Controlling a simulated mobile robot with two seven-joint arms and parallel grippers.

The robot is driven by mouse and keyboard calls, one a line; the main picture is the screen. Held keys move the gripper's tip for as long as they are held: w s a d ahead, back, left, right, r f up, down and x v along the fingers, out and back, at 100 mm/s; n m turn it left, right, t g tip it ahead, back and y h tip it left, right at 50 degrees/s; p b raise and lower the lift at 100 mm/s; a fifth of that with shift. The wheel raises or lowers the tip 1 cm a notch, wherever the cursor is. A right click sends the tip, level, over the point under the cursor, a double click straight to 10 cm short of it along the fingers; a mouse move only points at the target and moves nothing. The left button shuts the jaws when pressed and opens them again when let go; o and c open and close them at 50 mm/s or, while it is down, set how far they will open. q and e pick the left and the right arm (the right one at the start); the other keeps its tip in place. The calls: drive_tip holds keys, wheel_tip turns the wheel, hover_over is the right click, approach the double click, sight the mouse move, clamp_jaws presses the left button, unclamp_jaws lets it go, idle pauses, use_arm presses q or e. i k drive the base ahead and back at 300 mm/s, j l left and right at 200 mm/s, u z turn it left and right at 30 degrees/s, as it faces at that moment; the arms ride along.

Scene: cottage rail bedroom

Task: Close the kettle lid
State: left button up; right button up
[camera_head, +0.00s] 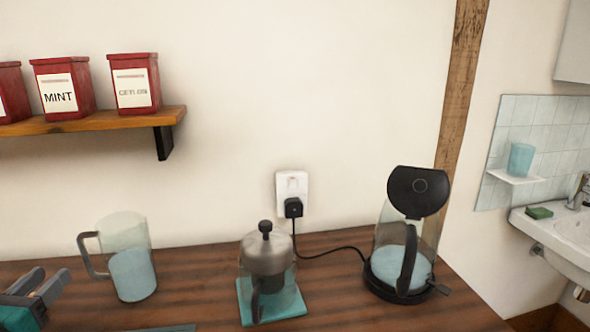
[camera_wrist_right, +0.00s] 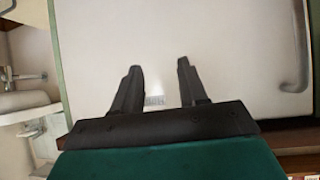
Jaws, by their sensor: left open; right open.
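The kettle (camera_head: 402,247) stands on its black base at the right end of the wooden counter. It is clear, with pale blue contents and a black handle facing me. Its round black lid (camera_head: 418,191) is up, tilted open above the rim. My left gripper (camera_head: 52,283) is open and empty at the lower left of the head view, far from the kettle. My right gripper (camera_wrist_right: 156,80) shows only in the right wrist view, open and empty, in front of a pale panel with a handle.
A clear jug (camera_head: 130,262) and a teapot with a grey top (camera_head: 266,262) on a teal mat (camera_head: 287,309) stand left of the kettle. A cord runs from the kettle base to the wall socket (camera_head: 291,190). A shelf (camera_head: 90,121) holds red tins. A basin (camera_head: 562,232) is at right.

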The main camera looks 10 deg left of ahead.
sight(417, 193)
drive_tip(key=k+l, duration=0.1)
drive_tip(key=k, duration=0.85)
